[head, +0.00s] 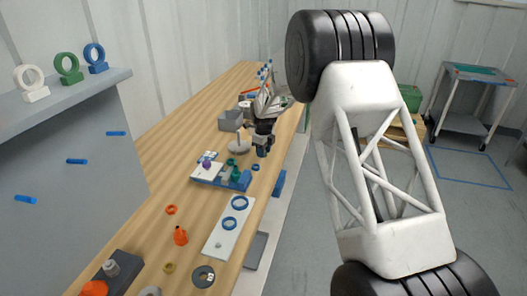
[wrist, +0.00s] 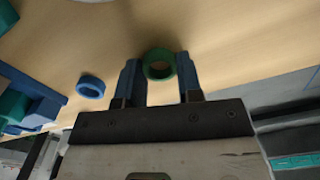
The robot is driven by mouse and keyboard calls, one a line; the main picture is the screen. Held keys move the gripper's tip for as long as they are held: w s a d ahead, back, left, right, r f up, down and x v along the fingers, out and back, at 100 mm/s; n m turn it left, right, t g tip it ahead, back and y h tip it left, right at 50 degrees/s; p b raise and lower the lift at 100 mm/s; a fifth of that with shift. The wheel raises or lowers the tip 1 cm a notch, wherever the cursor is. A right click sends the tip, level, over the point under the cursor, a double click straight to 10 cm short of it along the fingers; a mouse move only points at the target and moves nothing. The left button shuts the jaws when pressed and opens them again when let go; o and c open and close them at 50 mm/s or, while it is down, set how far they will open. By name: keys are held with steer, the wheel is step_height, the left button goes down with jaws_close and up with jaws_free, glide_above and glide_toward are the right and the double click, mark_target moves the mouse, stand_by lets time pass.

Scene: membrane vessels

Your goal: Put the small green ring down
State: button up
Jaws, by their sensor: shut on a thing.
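The small green ring (wrist: 158,72) is between the two blue fingers of my gripper (wrist: 158,62), in the middle of the wrist view. The gripper is shut on it, with a finger on either side. The wooden bench top (wrist: 225,45) lies beyond the ring; I cannot tell whether the ring touches it. In the head view my gripper (head: 262,151) is low over the bench, and the green ring cannot be made out there.
A small blue ring (wrist: 91,87) lies close by on the bench, left of the gripper. A blue tray (head: 222,180) with green pieces stands nearby. A white board (head: 228,235) with blue rings lies nearer. Some bare wood (head: 180,165) shows left of the tray.

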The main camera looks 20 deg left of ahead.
steer(key=o, duration=0.9)
steer(key=shift+f, duration=0.1)
step_height(320, 180, up, 12)
steer(key=shift+r, duration=0.15)
stand_by(0.6)
steer(key=shift+d, duration=0.1)
